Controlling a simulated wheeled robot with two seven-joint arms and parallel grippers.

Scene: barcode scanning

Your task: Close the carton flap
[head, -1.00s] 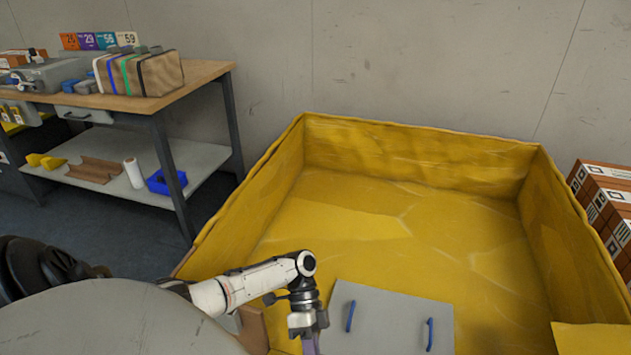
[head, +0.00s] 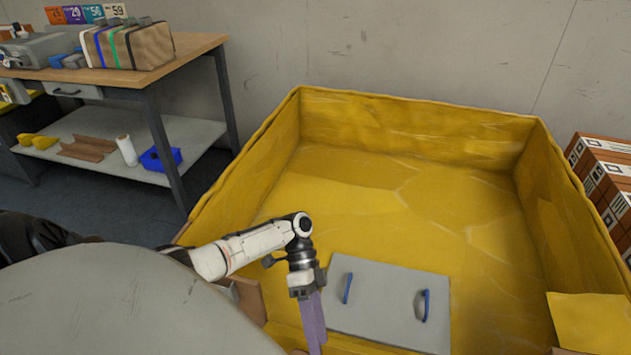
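A brown cardboard edge (head: 249,299), which may be part of the carton, shows beside my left arm at the lower left. Most of it is hidden behind the arm and a large grey rounded shape. I cannot tell which part of it is a flap. My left gripper (head: 313,325) points down, with purple fingers, just left of a grey panel with two blue handles (head: 388,304). Its fingertips run close to the bottom edge, and whether they are apart is unclear. My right gripper is not in view.
A large yellow open-topped bin (head: 415,112) fills the middle and right; its floor behind the panel is clear. A workbench (head: 190,50) stands at the left. Striped brown boxes (head: 602,180) are stacked outside the bin's right wall.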

